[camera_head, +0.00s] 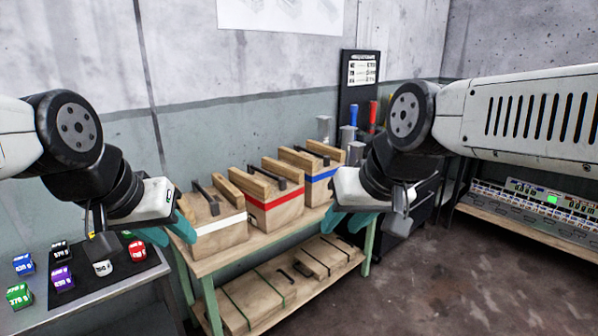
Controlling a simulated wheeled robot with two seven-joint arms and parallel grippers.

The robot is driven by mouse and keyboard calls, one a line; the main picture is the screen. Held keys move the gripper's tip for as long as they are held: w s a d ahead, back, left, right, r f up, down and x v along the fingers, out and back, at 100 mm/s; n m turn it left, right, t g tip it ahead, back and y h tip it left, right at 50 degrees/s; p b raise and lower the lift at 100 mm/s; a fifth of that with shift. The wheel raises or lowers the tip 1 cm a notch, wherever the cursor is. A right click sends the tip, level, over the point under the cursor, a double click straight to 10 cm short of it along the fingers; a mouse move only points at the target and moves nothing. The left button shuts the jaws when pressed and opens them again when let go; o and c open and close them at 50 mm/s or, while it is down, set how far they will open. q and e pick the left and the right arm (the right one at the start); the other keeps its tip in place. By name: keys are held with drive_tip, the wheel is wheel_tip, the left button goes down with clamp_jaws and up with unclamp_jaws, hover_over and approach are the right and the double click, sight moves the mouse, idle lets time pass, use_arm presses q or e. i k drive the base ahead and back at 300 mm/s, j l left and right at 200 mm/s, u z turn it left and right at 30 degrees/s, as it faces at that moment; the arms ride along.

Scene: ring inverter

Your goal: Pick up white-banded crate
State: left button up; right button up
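The white-banded crate (222,236) is a wooden box with a white stripe and a dark handle on top. It stands at the left end of a wooden-topped bench with green legs. My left gripper (179,240) has teal fingers spread apart and empty, at the crate's left side; its fingertips overlap the crate's left edge in the picture, and I cannot tell whether they touch it. My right gripper (340,226) is also open and empty, farther right, in front of the blue-banded crate and well apart from the white-banded one.
A red-banded crate (277,208) and a blue-banded crate (322,179) stand farther along the bench. Flat wooden crates (258,296) lie on its lower shelf. A metal table (100,291) with coloured labelled blocks is at left. A console (530,207) is at right; floor between is clear.

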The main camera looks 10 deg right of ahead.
sight(217, 212)
drive_tip(key=i+j+u, duration=0.1)
drive_tip(key=i+u, duration=0.6)
drive_tip(key=i+l+u, duration=0.1)
drive_tip(key=i+u, duration=0.25)
